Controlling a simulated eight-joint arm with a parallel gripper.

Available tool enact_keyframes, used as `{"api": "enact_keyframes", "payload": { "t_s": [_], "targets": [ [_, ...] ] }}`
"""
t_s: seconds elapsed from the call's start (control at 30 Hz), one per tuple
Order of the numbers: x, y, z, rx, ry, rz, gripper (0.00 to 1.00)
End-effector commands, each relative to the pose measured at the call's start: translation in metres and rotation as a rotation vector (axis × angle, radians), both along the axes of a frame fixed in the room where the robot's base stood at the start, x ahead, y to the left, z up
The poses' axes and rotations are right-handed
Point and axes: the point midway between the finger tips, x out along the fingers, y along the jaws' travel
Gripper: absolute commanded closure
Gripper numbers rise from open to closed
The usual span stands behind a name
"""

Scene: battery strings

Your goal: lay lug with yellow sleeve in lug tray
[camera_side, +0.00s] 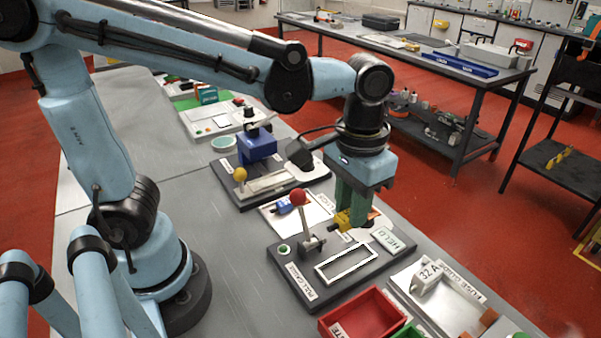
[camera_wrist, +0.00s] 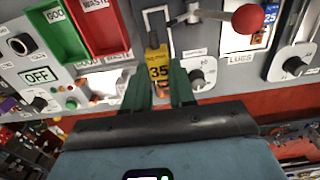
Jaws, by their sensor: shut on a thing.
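My gripper (camera_side: 350,214) is shut on the lug with the yellow sleeve (camera_side: 343,221), above the far part of the pull gauge plate. In the wrist view the yellow sleeve (camera_wrist: 157,70), marked 35, sits between the green fingers (camera_wrist: 160,84). Its far end points away from my gripper, over a white frame; I cannot tell whether it touches. The white lug tray (camera_side: 312,212) lies behind the red-knobbed lever, left of my gripper. A blue-sleeved lug (camera_side: 285,205) lies in it. The tray's LUGS label (camera_wrist: 240,58) shows in the wrist view. Part of the tray is hidden by my gripper.
The pull gauge plate (camera_side: 284,262) carries a red-knobbed lever (camera_side: 298,198), a white frame (camera_side: 346,262) and a HELD sign (camera_side: 393,240). A red waste bin (camera_side: 360,312) and a green bin (camera_wrist: 65,32) stand nearby. A blue press (camera_side: 257,148) stands behind the tray.

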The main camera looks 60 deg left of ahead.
Motion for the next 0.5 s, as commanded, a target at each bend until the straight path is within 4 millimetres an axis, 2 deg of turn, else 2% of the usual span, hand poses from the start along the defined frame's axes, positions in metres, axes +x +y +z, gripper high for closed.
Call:
{"api": "enact_keyframes", "payload": {
  "t_s": [0.07, 0.17, 0.5],
  "targets": [
    [0.000, 0.000, 0.013, 0.000, 0.000, 0.000, 1.00],
    [0.002, 0.007, 0.014, 0.000, 0.000, 0.124, 1.00],
    [0.011, 0.039, 0.014, -0.001, 0.000, 0.774, 1.00]
  ]
}}
